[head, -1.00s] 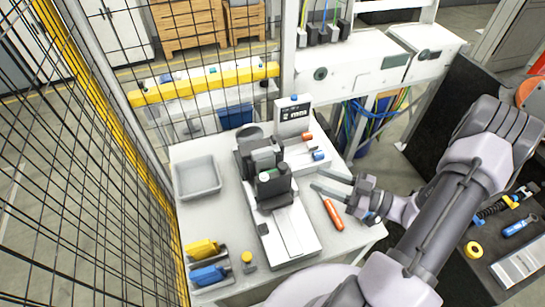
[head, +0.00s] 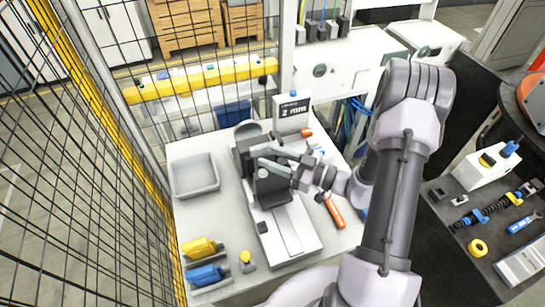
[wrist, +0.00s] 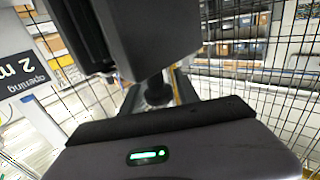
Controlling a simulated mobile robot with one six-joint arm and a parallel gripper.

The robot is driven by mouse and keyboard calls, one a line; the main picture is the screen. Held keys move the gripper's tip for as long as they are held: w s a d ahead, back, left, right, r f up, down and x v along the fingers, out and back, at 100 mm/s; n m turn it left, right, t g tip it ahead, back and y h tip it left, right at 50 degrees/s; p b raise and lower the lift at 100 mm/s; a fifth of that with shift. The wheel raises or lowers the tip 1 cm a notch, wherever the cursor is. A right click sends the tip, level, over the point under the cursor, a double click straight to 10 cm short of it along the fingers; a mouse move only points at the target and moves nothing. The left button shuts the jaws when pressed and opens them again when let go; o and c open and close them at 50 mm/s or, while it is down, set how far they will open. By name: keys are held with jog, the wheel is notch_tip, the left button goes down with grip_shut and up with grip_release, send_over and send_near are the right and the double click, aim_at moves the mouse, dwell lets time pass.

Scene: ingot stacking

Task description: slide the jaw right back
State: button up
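A vise-like device stands on the white bench, with a pale slide bed (head: 290,230). Its movable jaw (head: 271,186) is a dark block at the near end of a larger dark block (head: 246,146). A display (head: 292,109) behind them reads 2 mm; in the wrist view its sign (wrist: 22,78) reads "opening" and part of "2 mm", upside down. My gripper (head: 264,156) is over the jaw area, its two fingers apart and pointing left. Whether they touch the jaw is unclear. In the wrist view a dark surface with a green light (wrist: 148,155) fills the bottom.
A grey tray (head: 196,176) stands left of the device. A yellow tool (head: 202,246), a blue tool (head: 206,273) and a yellow knob (head: 246,258) are at the front left. An orange handle (head: 334,211) lies right of the slide bed. Mesh fencing stands at left.

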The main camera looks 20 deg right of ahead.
grip_shut()
dwell(1.3)
